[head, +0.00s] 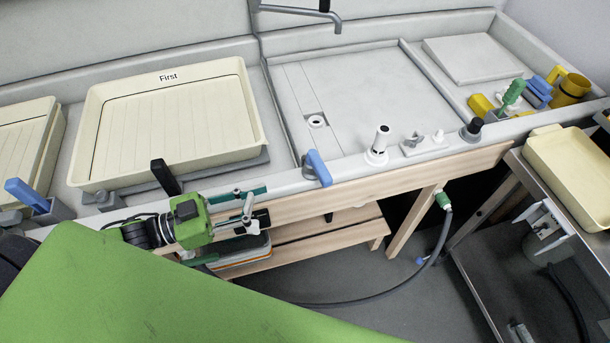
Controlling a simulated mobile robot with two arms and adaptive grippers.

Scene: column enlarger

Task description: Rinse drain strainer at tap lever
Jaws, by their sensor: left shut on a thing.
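My left gripper (256,214) comes in from the left and points right, in front of the sink's front edge. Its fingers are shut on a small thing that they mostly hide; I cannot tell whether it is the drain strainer. A round white drain fitting with a dark centre (316,121) sits in the middle basin, beyond the gripper and to its right. I cannot tell whether a strainer is in it. The tap spout (300,11) hangs over the back of that basin. A dark part that may be its lever (324,5) is cut by the top edge. My right gripper is not in view.
A cream tray marked "First" (257,115) stands in the left basin. A blue-handled tool (318,167), a white cylinder (380,140) and other small fittings line the front rim. A yellow jug (571,88) stands at right. A hose (437,245) hangs below. The middle basin floor is mostly clear.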

